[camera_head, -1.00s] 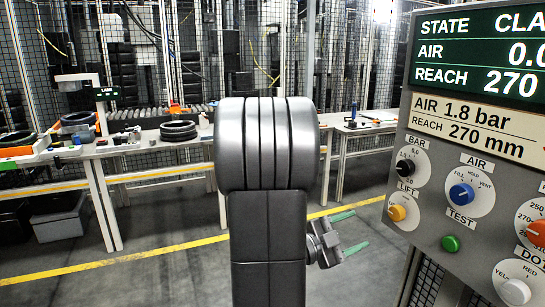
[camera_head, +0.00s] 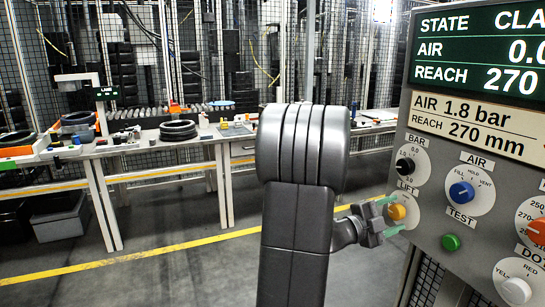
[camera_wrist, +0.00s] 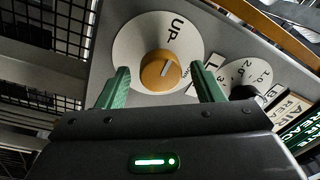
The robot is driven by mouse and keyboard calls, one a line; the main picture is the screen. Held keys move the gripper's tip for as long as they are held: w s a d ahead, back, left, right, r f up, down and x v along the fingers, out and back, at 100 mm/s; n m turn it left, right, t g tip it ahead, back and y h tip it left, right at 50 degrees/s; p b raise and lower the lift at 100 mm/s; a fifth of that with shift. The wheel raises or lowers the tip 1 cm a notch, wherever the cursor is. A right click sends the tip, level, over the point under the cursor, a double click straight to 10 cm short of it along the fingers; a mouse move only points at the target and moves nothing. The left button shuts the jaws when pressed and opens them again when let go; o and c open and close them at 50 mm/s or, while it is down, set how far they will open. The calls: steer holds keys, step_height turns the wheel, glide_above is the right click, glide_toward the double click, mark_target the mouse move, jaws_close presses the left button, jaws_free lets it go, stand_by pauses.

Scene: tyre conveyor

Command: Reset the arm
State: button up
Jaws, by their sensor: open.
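My gripper (camera_head: 391,214) is open, its two green fingers pointing at the control panel (camera_head: 455,120). In the head view the fingertips are at the left edge of the LIFT dial, by its orange knob (camera_head: 397,212). In the wrist view my gripper (camera_wrist: 164,80) has one finger on each side of the orange knob (camera_wrist: 161,70), which has a pale pointer line and sits on a white dial marked UP. Gaps show between fingers and knob; the distance in depth is unclear. My arm stands in the middle of the head view.
The panel carries a blue AIR knob (camera_head: 461,192), a black BAR knob (camera_head: 405,165), a green TEST button (camera_head: 451,242) and a state screen (camera_head: 480,55). A workbench (camera_head: 140,145) with black tyres (camera_head: 178,130) stands behind at left.

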steer(key=m+b, duration=0.1)
steer(key=m, duration=0.3)
steer(key=shift+f, duration=0.1)
steer(key=m+g, duration=0.1)
steer(key=m, duration=0.7)
steer(key=shift+m+g+y, duration=0.3)
steer(key=shift+m, duration=1.3)
steer(key=shift+a, duration=0.15)
